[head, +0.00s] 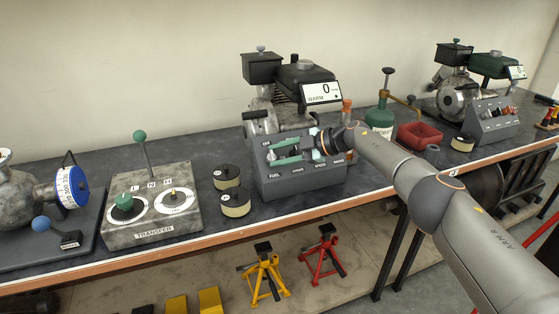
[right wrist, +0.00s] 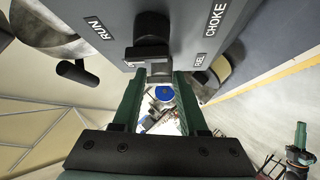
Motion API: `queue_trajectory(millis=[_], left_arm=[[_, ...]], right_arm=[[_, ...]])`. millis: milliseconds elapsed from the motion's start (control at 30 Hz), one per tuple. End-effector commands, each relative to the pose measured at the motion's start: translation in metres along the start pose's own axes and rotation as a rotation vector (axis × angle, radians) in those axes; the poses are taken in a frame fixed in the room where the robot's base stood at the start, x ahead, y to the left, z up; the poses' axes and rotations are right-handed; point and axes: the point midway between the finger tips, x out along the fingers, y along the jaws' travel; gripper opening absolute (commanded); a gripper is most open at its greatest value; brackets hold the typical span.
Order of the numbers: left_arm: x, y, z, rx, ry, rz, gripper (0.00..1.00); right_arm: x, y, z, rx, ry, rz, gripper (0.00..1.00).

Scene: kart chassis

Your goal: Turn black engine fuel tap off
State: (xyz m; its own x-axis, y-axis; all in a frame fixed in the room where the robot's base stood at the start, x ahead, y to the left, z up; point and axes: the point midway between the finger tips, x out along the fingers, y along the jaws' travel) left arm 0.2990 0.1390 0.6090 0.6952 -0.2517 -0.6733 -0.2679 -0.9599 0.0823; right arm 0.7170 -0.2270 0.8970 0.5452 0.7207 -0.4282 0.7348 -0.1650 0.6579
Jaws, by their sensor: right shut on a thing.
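The black engine (head: 305,75) stands at the back of the bench with a display reading "WARM" and 0. Its grey control panel (head: 300,183) is in front of it, with FUEL, CHOKE and other labels. My right gripper (head: 274,151) reaches across the panel from the right, its green fingers at the FUEL end. In the right wrist view the fingers (right wrist: 153,80) are closed on the black fuel tap (right wrist: 150,52), whose handle sits between the tips. RUN, CHOKE and FUEL labels show around it. The tap is mostly hidden in the head view.
A TRANSFER box (head: 167,229) with a green-knobbed lever and two round cans (head: 234,204) stand left of the panel.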

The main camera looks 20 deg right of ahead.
Motion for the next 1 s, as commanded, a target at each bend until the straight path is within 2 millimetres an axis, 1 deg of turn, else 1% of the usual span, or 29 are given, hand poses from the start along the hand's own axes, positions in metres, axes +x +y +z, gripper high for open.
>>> queue_trajectory(millis=[33,400,433,600,633,867,1000], left_arm=[[0.0007,-0.0005,0.0007,0.001,0.001,-0.001,0.0],[-0.0001,-0.0011,-0.0023,0.001,0.007,-0.002,0.0],[-0.0001,-0.0011,-0.0023,0.001,0.007,-0.002,0.0],[-0.0001,-0.0013,-0.0024,0.001,0.007,-0.002,0.0],[0.0,-0.0013,-0.0024,0.001,0.007,-0.002,0.0],[0.0001,-0.0015,-0.0031,0.001,0.008,-0.003,0.0],[-0.0021,-0.0013,-0.0054,0.001,0.007,-0.003,0.0]], right_arm=[[0.0034,-0.0059,-0.0003,-0.003,0.004,-0.018,0.0],[0.0037,-0.0067,-0.0008,-0.005,0.005,-0.023,0.0],[0.0037,-0.0068,-0.0008,-0.005,0.005,-0.023,0.43],[0.0033,-0.0058,-0.0008,-0.005,0.005,-0.02,0.62],[0.0031,-0.0054,-0.0008,-0.005,0.004,-0.019,0.64],[0.0015,-0.003,-0.0008,-0.005,0.003,-0.013,0.64],[-0.0039,-0.0014,-0.0006,-0.004,0.002,-0.011,0.64]])
